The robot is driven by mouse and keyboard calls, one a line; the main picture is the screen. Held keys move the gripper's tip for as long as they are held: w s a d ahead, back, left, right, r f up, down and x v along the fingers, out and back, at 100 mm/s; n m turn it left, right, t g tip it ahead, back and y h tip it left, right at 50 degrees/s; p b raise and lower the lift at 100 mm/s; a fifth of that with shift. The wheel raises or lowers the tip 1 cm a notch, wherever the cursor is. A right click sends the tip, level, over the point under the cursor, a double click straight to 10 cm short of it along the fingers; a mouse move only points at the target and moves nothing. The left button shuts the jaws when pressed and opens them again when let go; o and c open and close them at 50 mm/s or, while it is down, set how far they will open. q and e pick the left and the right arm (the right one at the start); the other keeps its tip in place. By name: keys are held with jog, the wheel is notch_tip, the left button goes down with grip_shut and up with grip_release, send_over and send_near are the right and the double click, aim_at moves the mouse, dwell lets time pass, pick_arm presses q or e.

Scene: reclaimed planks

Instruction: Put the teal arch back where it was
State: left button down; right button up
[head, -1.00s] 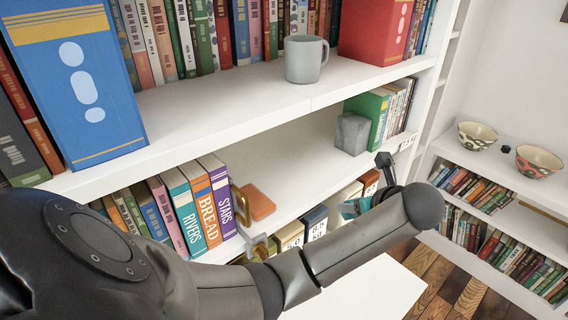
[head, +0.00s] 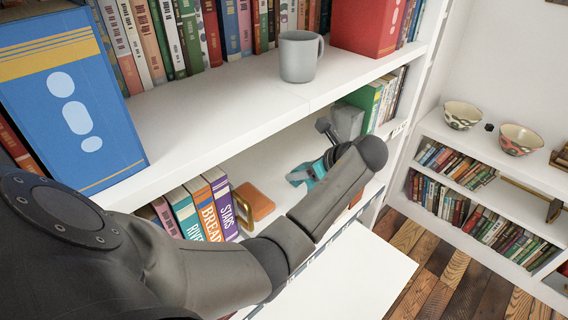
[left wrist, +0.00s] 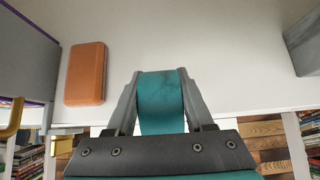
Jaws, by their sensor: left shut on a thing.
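My left gripper (head: 299,177) is inside the lower shelf bay, its arm crossing the head view from the left. It is shut on the teal arch (left wrist: 160,98), which shows between the two fingers (left wrist: 160,80) in the left wrist view. The arch is over the front part of the white shelf (left wrist: 200,55); I cannot tell whether it touches the board. In the head view the arch is small and partly hidden by my wrist. My right gripper is not in view.
An orange-brown box (head: 257,201) lies left of the gripper; it also shows in the left wrist view (left wrist: 86,73). Beside it are a brass bookend (head: 243,207) and upright books (head: 208,208). A grey block (head: 347,121) stands right. The shelf between is clear.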

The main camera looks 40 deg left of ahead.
pick_arm(q)
jog(key=a, duration=0.2)
jog(key=shift+w+a, duration=0.15)
jog(key=shift+a, duration=0.25)
jog(key=a, duration=0.2)
jog(key=shift+w+a+r, duration=0.1)
jog(key=shift+a, duration=0.2)
jog(key=shift+a+f, duration=0.4)
jog(key=shift+f, duration=0.4)
jog(key=shift+d, duration=0.1)
jog(key=shift+c, duration=1.4)
grip_release()
jog(key=shift+f, duration=0.2)
jog(key=shift+r, duration=0.1)
jog(key=v, duration=0.4)
jog(key=shift+d+f, duration=0.2)
jog(key=shift+f, duration=0.05)
jog(key=d, duration=1)
jog(key=shift+s+d, duration=0.4)
jog(key=shift+s, duration=0.1)
